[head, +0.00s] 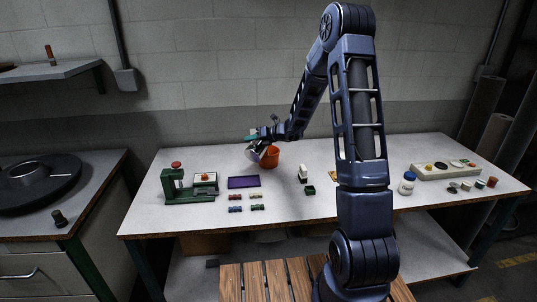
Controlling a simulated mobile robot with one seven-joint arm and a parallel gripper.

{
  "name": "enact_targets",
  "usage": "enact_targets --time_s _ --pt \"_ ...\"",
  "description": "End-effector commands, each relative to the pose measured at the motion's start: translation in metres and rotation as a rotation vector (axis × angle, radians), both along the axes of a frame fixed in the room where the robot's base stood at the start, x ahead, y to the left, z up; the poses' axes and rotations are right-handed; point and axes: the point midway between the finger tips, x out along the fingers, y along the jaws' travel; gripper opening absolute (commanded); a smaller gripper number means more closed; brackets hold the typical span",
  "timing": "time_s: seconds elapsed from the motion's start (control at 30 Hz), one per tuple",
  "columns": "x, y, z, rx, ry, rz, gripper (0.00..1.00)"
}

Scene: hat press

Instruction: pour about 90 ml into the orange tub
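The orange tub (270,157) stands on the white table (355,200), a little left of the table's middle, toward the back. My gripper (254,139) is at the tub's upper left. A grey-white vessel (252,153) is at the gripper, beside the tub's left side, and looks tilted. The fingers are too small and overlapped to tell whether they are closed on it. What is inside the vessel and the tub cannot be seen.
Left of the tub are a green press (173,186), a purple tray (243,182) and several small coloured blocks. A white item (303,172) and a green box (310,190) stand to its right. The table's front middle is mostly clear.

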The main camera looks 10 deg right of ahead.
Motion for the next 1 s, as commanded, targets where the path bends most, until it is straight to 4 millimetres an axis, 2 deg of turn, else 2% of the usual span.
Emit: enact_targets --time_s 0.53,0.8,1.0 --pt "0.003 -0.002 0.003 0.015 0.019 0.001 0.00" --pt "-0.012 0.010 -0.017 -0.098 -0.126 0.000 0.00" --pt "-0.016 0.013 -0.017 -0.172 -0.222 -0.001 0.00"
